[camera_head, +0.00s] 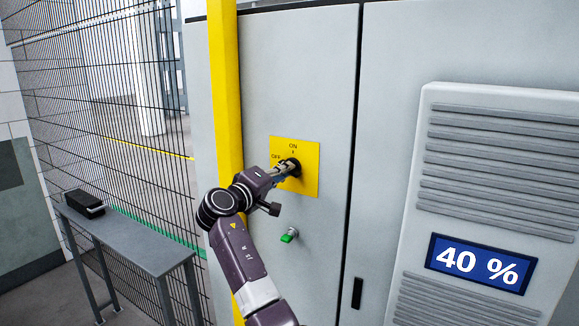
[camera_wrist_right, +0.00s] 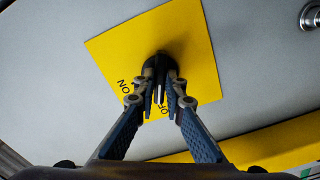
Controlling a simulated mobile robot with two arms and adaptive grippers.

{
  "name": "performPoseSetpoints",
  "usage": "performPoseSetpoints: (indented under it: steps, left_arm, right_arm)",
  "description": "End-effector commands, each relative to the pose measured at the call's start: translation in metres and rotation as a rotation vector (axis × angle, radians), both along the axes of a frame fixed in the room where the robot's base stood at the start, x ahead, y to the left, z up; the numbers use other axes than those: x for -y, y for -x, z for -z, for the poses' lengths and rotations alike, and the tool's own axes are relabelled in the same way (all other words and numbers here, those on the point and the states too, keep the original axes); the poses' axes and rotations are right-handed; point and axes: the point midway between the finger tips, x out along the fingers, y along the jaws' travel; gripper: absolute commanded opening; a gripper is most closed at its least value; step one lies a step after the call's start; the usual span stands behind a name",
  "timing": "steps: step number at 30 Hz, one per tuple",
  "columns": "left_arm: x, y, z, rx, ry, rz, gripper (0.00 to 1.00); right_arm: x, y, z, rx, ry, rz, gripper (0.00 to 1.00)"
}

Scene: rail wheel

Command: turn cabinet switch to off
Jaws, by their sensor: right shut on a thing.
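The cabinet switch is a black rotary knob (camera_head: 293,163) on a yellow plate (camera_head: 309,180) fixed to the grey cabinet door. The plate reads ON above the knob and OFF to its upper left. My right gripper (camera_head: 284,169) reaches the knob from the lower left and is shut on it. In the right wrist view, the fingertips (camera_wrist_right: 161,88) close around the dark knob (camera_wrist_right: 161,66) over the yellow plate (camera_wrist_right: 196,50). The fingers hide much of the knob, so I cannot tell which mark it points to. My left gripper is not in view.
A small green-tipped fitting (camera_head: 289,236) sits on the door below the plate. A yellow post (camera_head: 226,90) stands left of the door, beside a mesh fence (camera_head: 100,110). A grey bench (camera_head: 130,240) carries a black box (camera_head: 84,203). A vented unit (camera_head: 500,160) with a "40 %" sign is right.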

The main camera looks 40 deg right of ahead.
Motion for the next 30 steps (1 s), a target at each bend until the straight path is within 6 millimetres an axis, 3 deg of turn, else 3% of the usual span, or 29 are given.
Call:
performPoseSetpoints:
  steps: [14,24,25,30]
  left_arm:
    - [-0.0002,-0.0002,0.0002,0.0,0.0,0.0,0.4]
    - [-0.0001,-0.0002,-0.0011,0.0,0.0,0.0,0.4]
    - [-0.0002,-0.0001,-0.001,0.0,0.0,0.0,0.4]
    - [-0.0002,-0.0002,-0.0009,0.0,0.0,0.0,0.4]
  right_arm:
    - [0.0002,0.0,0.0,-0.089,0.038,0.0,0.0]
    - [0.0001,0.0,0.0,-0.402,0.168,0.0,0.0]
    - [0.0,0.0,0.0001,-0.411,0.171,0.0,0.11]
    - [0.0001,0.0001,0.0003,-0.406,0.168,0.0,0.3]
